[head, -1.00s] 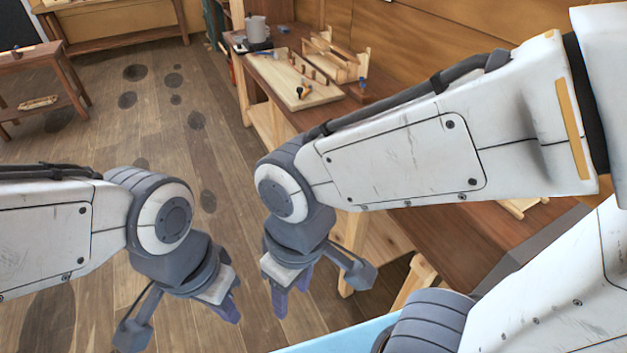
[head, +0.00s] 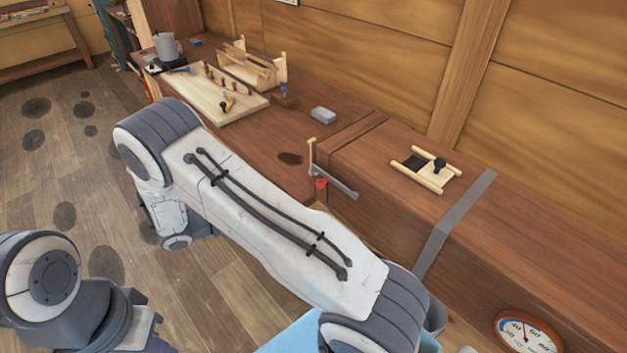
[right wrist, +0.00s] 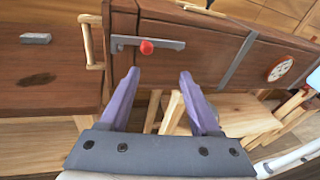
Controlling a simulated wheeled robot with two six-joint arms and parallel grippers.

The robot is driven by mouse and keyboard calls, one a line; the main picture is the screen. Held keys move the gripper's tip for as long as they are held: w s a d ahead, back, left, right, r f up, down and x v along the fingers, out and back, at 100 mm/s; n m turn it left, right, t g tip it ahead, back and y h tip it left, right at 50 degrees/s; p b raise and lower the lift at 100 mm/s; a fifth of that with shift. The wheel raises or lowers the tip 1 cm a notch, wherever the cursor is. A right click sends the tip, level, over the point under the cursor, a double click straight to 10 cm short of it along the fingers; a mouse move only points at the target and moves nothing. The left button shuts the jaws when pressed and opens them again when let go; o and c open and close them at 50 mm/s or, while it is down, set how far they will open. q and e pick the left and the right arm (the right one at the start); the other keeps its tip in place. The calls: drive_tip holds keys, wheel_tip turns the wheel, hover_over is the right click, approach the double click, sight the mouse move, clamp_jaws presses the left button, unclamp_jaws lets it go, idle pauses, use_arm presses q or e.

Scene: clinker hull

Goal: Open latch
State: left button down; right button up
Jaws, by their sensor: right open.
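The latch (head: 342,187) is a grey bar with a red knob (head: 321,183), on the front of a long wooden box beside an upright wooden peg. In the right wrist view the latch bar (right wrist: 165,44) lies nearly level, with its red knob (right wrist: 147,47) just ahead of my fingertips. My right gripper (right wrist: 159,73) is open and empty, below the latch and apart from it. In the head view my arm hides its fingers.
The long box (head: 390,150) has a grey strap (head: 452,222), a small wooden slide with a black knob (head: 439,165) on top, and a round dial (head: 526,332). Left along the bench are a grey block (head: 323,115), a pegged board (head: 215,98) and a grey mug (head: 167,46).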

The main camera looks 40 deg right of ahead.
sight(317, 184)
drive_tip(key=shift+n+t+h, duration=0.3)
drive_tip(key=shift+n+h, duration=0.5)
drive_tip(key=d+p, duration=0.1)
drive_tip(key=d, duration=0.2)
drive_tip(key=d+f+p, duration=0.1)
drive_tip(key=d+p, duration=0.1)
drive_tip(key=d, duration=0.2)
drive_tip(key=d+p, duration=0.2)
drive_tip(key=d, duration=0.2)
drive_tip(key=shift+w+d+f, duration=0.1)
drive_tip(key=shift+w+f, duration=0.15)
drive_tip(key=shift+d+f, duration=0.2)
drive_tip(key=shift+d, duration=0.35)
clamp_jaws()
